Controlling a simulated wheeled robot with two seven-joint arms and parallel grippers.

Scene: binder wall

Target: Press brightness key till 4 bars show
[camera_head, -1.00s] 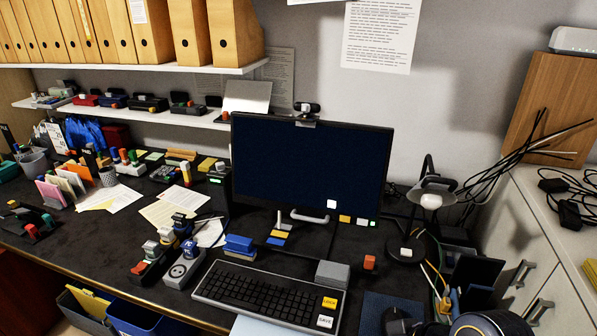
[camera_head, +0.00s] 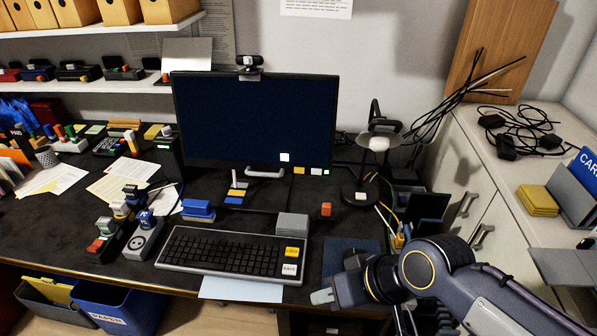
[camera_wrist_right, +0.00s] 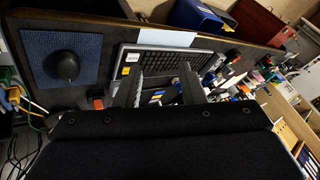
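The dark monitor (camera_head: 255,120) stands upright behind the keyboard (camera_head: 225,253). One white square (camera_head: 284,157) shows low on its screen. Along the bottom right edge sit a small yellow key (camera_head: 299,170), a white key (camera_head: 313,171) and a green light (camera_head: 327,172). I cannot read which one is the brightness key. My right gripper (camera_head: 322,296) is low at the front, right of the keyboard and well away from the monitor. In the right wrist view, its two fingers (camera_wrist_right: 160,85) are apart with nothing between them. My left gripper is not in view.
A desk lamp (camera_head: 361,195) stands right of the monitor. A grey block (camera_head: 292,223) and an orange block (camera_head: 326,209) lie in front of it. Yellow and white labelled keys sit at the keyboard's right end. A dark blue mat (camera_head: 345,250) lies beside the keyboard.

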